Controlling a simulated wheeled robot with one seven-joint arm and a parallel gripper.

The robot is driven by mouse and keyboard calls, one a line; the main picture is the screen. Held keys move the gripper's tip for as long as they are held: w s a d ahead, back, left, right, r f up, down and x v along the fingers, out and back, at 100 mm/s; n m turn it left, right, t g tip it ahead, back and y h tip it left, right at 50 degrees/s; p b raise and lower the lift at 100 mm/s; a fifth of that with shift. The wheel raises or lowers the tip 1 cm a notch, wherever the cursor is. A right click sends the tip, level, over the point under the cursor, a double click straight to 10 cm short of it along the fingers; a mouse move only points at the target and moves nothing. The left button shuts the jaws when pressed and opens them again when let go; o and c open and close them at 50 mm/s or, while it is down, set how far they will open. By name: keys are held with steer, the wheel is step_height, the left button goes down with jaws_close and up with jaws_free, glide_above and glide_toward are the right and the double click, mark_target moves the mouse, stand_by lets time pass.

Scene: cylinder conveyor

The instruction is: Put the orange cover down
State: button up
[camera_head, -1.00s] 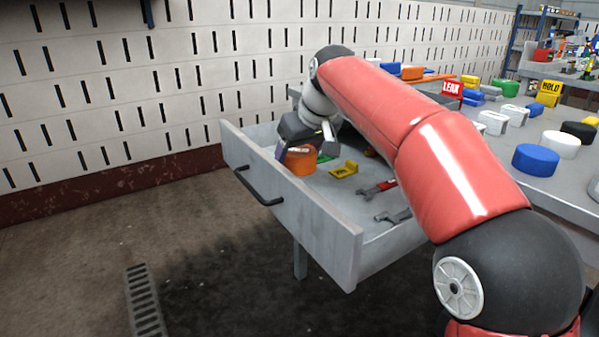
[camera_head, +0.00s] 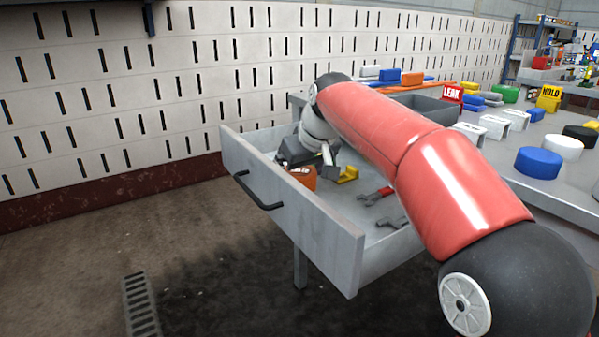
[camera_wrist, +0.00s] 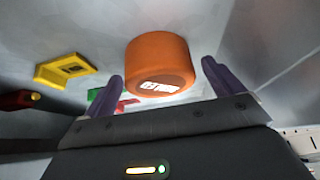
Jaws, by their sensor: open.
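The orange cover (camera_head: 303,178) is inside the open grey drawer (camera_head: 322,228), near its front panel. My gripper (camera_wrist: 162,84) is open, with one purple finger to the left of the cover and one to the right. A gap shows between the cover and each finger. In the head view my gripper (camera_head: 309,163) is low in the drawer beside the cover, and its fingers are mostly hidden.
The drawer walls stand close around my gripper. The table (camera_head: 520,190) at right holds blue, white, black and other coloured covers.

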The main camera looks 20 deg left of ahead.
steer(key=p+v, duration=0.2)
steer(key=v, duration=1)
steer(key=shift+r+p, duration=0.2)
steer(key=shift+p, duration=0.15)
